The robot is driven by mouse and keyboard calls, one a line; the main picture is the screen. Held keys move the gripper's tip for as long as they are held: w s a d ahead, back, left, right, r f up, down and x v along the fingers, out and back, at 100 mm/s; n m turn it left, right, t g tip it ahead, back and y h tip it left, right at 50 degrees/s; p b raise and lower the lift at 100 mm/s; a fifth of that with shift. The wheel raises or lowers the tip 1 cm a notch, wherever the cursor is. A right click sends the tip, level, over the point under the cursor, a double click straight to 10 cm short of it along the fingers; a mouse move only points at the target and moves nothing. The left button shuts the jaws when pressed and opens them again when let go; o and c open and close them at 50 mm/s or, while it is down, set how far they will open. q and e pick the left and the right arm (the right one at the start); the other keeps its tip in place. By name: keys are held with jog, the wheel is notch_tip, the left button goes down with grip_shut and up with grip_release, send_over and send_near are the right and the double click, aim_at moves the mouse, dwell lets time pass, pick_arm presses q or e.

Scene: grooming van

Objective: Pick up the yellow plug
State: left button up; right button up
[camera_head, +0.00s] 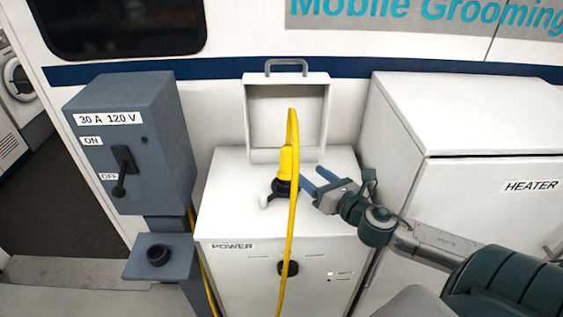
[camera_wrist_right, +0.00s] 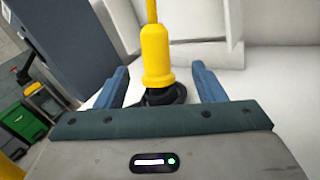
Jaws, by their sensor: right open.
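The yellow plug (camera_head: 286,163) stands upright at a black inlet (camera_head: 280,187) on top of the white power box (camera_head: 225,215). A yellow cable (camera_head: 292,215) rises from the plug's top and hangs down in front of the box. My right gripper (camera_head: 308,180) is open, just right of the plug, with its blue fingers pointing toward it. In the right wrist view the plug (camera_wrist_right: 157,58) shows between and slightly beyond the two open fingers, and I cannot tell whether either touches it. My left gripper is not in view.
A grey switch box (camera_head: 130,140) with a lever stands to the left, above a small grey shelf (camera_head: 160,260). A raised white lid (camera_head: 285,115) is behind the plug. A white heater cabinet (camera_head: 480,130) stands at the right, close to my right arm.

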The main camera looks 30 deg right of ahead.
aim_at(293, 162)
jog(key=shift+w+a+r, duration=0.1)
jog(key=shift+w+r, duration=0.2)
jog(key=shift+w, duration=0.65)
jog(key=shift+w+a+f+p, duration=0.1)
jog(key=shift+w+p, duration=0.15)
jog(key=shift+w, duration=0.3)
jog(key=shift+w+a+f+p, duration=0.1)
jog(key=shift+w+p, duration=0.1)
jog(key=shift+w, duration=0.35)
jog(key=shift+w+r+p, duration=0.15)
jog(key=shift+w+p, duration=0.3)
jog(key=shift+p, duration=0.05)
jog(key=w, duration=0.1)
jog(key=w+p, duration=0.1)
jog(key=shift+w+a, duration=0.3)
jog(key=shift+a, duration=0.05)
jog(key=shift+w+f+p, duration=0.2)
jog(key=shift+w+p, duration=0.1)
jog(key=shift+w, duration=0.5)
